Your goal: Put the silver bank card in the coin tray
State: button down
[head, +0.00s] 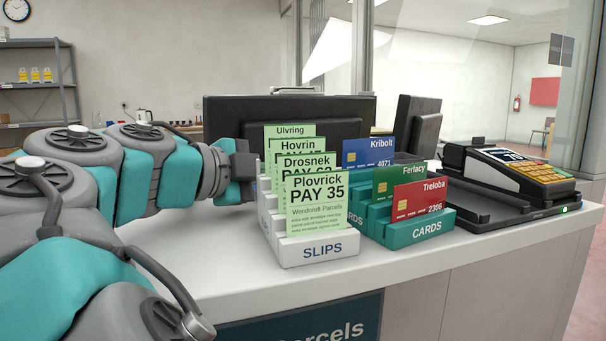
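I see no silver bank card in this view. The teal card rack labelled CARDS (427,228) holds a blue Kribolt card (368,153), a green Ferlacy card (400,179) and a red Treloba card (420,200). No coin tray can be made out for certain. A flat black tray-like base (480,207) lies at the right of the counter beside a payment terminal (520,168). My gripper (246,166) is left of the slip rack, its dark end partly behind the green slips. Its fingers cannot be made out, nor whether it holds anything.
A white rack labelled SLIPS (320,249) holds several green slips (316,200) close to my gripper. A large black monitor (235,112) and a smaller screen (420,125) stand behind the racks. The white counter (215,245) is clear along its front left.

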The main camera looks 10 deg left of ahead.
jog(key=shift+f+b, duration=0.15)
jog(key=shift+b, duration=0.2)
jog(key=c, duration=1.1)
grip_release()
jog(key=shift+c, duration=0.2)
jog(key=shift+r+p, duration=0.25)
jog(key=shift+p, duration=0.15)
jog(key=shift+b+v, duration=0.4)
jog(key=shift+v, duration=3.35)
jog(key=shift+f, duration=0.1)
